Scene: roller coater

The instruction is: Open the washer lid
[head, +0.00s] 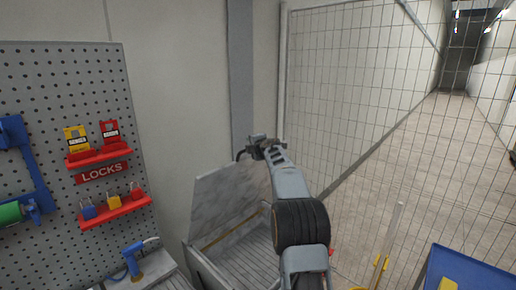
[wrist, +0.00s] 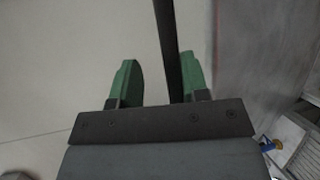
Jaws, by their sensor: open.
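The washer lid (head: 232,203) is a grey, worn panel standing raised and tilted up from the washer's open tub (head: 222,262) in the head view. My gripper (head: 258,148) is above the lid's upper right corner; whether it touches the lid cannot be told. In the wrist view my gripper (wrist: 158,62) shows two green fingers spread apart with nothing clamped between them. A dark bar (wrist: 167,40) runs down between the fingers, close to the right one. A grey panel (wrist: 265,55), seemingly the lid, lies to the right. My arm hides part of the washer's right side.
A pegboard (head: 70,75) with red lock shelves (head: 115,210) stands at left, with a blue tool (head: 132,258) below. A wire mesh fence (head: 350,90) stands behind and right.

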